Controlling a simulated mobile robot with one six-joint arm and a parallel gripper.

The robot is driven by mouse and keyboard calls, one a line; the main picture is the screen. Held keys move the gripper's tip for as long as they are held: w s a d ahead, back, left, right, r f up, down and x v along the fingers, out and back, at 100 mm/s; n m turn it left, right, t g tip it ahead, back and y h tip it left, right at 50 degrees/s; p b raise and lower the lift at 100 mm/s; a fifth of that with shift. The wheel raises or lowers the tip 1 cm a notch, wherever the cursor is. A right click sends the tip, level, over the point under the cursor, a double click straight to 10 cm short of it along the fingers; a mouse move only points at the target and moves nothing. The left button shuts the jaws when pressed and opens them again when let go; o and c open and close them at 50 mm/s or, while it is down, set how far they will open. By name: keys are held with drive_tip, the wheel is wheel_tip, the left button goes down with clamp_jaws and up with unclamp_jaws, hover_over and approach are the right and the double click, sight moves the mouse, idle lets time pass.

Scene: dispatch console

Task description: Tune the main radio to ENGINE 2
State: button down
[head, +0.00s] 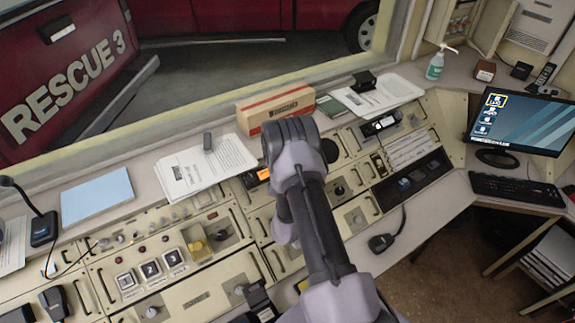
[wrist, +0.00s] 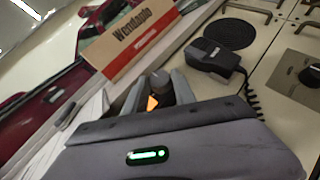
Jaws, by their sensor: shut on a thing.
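The main radio's small orange display (head: 263,174) is lit on the console panel, just left of my arm in the head view. Part of it also shows between my fingers in the wrist view (wrist: 152,103); its text is too small to read. A dark grey knob (wrist: 159,78) stands between the two fingers of my gripper (wrist: 157,88), which is shut on it. In the head view my arm hides the knob and fingertips. The knob's pointer and markings cannot be made out.
A black handset (wrist: 216,61) with a coiled cord lies right of my gripper, by a round speaker grille (wrist: 230,33). A long cardboard box (head: 275,107) and papers (head: 205,165) lie on the ledge behind. Another handset (head: 382,243) is at the console's front edge.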

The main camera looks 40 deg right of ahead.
drive_tip(key=c, duration=1)
unclamp_jaws()
drive_tip(key=shift+c, duration=0.2)
drive_tip(key=shift+s+a, duration=0.1)
drive_tip(key=v, duration=1.7)
drive_tip(key=shift+s, duration=0.15)
